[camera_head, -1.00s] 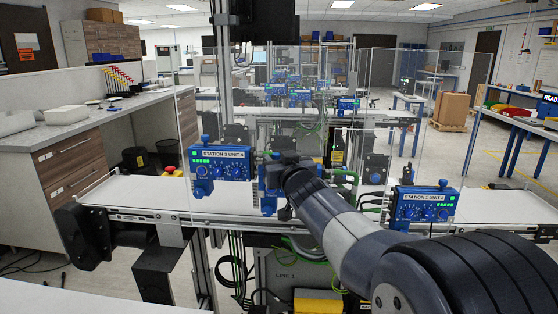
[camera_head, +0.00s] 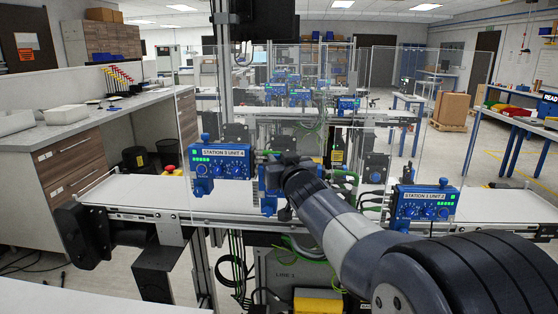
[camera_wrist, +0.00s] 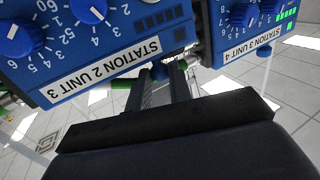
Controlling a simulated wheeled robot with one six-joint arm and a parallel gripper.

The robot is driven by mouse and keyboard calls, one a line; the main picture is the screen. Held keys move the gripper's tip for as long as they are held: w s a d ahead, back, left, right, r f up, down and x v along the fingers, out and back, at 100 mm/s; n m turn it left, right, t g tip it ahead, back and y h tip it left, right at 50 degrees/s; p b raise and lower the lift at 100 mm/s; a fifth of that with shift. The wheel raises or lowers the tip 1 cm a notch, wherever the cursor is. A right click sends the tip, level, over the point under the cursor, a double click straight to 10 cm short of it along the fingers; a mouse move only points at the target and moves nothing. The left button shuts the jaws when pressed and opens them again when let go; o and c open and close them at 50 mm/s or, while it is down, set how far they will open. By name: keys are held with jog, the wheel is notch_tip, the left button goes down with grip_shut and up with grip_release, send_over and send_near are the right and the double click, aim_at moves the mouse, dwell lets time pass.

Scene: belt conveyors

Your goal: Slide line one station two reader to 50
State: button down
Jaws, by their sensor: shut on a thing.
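The blue box labelled STATION 2 UNIT 3 (camera_wrist: 85,40) fills the upper left of the wrist view, upside down, with white-pointered dials. In the head view my wrist covers most of it; a blue part (camera_head: 269,203) shows at its left. My gripper (camera_wrist: 160,80) reaches in beside the box's labelled edge. Its two dark fingers are shut on a small blue part (camera_wrist: 166,70), mostly hidden between them. I cannot tell its full shape. No position scale reading 50 is readable. In the head view my arm hides the fingers.
The STATION 3 UNIT 4 box (camera_head: 220,161) stands close on the left, also in the wrist view (camera_wrist: 250,30). The STATION 1 UNIT 2 box (camera_head: 424,203) is to the right. Clear panels (camera_head: 350,100) stand behind. The white belt (camera_head: 130,192) is bare at left. Green cables hang below.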

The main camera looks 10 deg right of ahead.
jog(key=shift+f+b, duration=0.75)
jog(key=shift+f, duration=0.75)
jog(key=c, duration=1.3)
grip_release()
jog(key=shift+c, duration=0.2)
jog(key=shift+r, duration=0.1)
jog(key=s, duration=1)
jog(key=shift+s+d+p, duration=0.35)
jog(key=shift+s+d, duration=0.05)
jog(key=shift+d, duration=0.05)
jog(key=shift+w, duration=0.15)
